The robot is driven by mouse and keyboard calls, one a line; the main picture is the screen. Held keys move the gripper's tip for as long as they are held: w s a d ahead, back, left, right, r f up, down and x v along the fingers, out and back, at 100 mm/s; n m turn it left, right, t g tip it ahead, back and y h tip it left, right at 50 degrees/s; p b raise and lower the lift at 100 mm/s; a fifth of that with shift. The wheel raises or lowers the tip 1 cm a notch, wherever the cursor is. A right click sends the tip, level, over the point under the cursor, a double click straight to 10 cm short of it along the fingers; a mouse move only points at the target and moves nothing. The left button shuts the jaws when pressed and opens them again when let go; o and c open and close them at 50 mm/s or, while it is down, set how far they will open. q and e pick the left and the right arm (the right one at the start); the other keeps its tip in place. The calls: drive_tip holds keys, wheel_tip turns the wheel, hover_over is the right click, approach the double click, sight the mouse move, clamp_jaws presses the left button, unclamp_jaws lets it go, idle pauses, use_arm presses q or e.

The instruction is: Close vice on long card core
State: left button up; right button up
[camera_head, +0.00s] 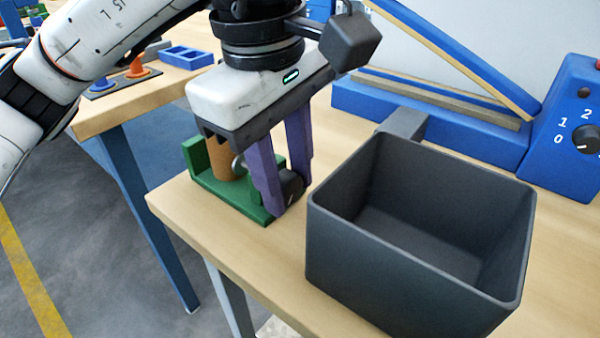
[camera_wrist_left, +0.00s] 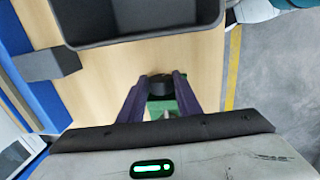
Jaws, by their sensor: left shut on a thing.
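The green vice (camera_head: 235,195) stands on the wooden table near its left corner. The brown card core (camera_head: 222,160) stands upright in it, partly hidden behind my gripper. My left gripper (camera_head: 285,192), with purple fingers, points down at the vice's right side. It is shut on the dark vice knob (camera_head: 291,184). In the left wrist view the knob (camera_wrist_left: 160,86) sits between the fingertips, with part of the green vice (camera_wrist_left: 186,100) below it. The contact between jaw and core is hidden. My right gripper is not in view.
A large dark grey open bin (camera_head: 420,225) stands close to the right of the vice. A blue machine with a dial (camera_head: 586,139) and a hinged blue arm stands behind. A second table with a blue tray (camera_head: 187,57) is at the back left.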

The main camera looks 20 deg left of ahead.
use_arm(q)
drive_tip(key=shift+o, duration=0.4)
drive_tip(key=shift+w+d+r+g+y+p, duration=0.15)
drive_tip(key=shift+w+g+p, duration=0.15)
drive_tip(key=shift+p, duration=0.25)
drive_tip(key=shift+w+a+r+g+y+p, duration=0.1)
drive_tip(key=shift+w+g+y+p, duration=0.05)
drive_tip(key=shift+g+p, duration=0.3)
drive_tip(key=shift+f, duration=0.2)
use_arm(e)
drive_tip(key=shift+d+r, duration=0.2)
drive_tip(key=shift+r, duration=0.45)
